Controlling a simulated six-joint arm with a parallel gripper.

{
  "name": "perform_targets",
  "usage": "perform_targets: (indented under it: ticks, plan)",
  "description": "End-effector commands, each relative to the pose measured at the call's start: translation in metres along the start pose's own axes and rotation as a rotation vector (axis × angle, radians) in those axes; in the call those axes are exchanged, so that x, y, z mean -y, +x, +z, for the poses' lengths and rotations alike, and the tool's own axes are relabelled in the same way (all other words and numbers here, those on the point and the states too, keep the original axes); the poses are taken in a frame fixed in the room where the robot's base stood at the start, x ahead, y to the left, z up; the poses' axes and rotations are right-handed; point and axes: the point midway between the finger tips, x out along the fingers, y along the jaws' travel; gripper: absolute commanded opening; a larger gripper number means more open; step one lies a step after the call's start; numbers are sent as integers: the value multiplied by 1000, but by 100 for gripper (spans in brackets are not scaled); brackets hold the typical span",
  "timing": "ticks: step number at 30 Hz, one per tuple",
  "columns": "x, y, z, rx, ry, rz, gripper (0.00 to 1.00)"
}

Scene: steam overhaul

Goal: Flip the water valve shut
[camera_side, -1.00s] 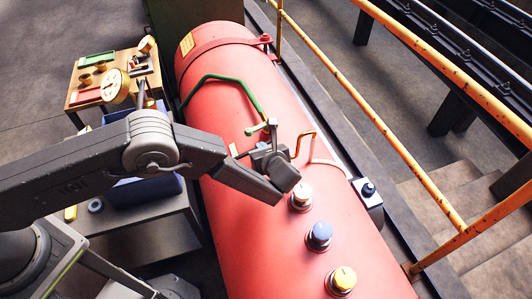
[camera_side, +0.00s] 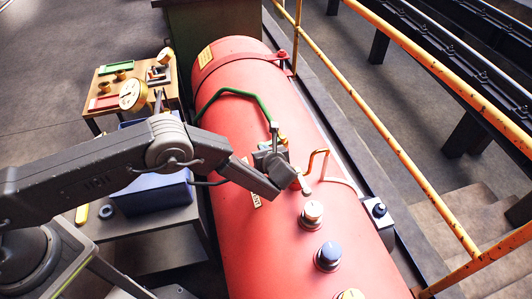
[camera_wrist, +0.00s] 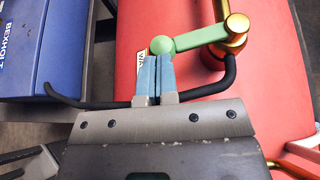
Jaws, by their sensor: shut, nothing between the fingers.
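The water valve's green lever (camera_wrist: 200,38) lies across the wrist view, running left from its brass body (camera_wrist: 236,30) to a rounded end. A partly covered label starting "WA" (camera_wrist: 142,58) is on the red boiler below it. My gripper (camera_wrist: 155,62) is shut and empty. Its blue fingertips are right at the lever's rounded end; whether they touch it I cannot tell.
A blue toolbox (camera_side: 150,195) and a parts table (camera_side: 110,75) stand to the left. A yellow railing (camera_side: 400,155) runs along the right.

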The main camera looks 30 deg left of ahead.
Motion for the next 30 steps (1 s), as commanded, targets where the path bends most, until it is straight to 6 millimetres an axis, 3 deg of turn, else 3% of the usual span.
perform_targets:
  ticks: [5, 17, 23, 30]
  plan:
    - [-10, 17, 9, 0, 0, 3, 0]
    - [-10, 10, 7, 0, 0, 1, 0]
    - [-18, -22, -2, 1, 3, -2, 0]
    - [-30, -76, 0, 1, 0, -3, 0]
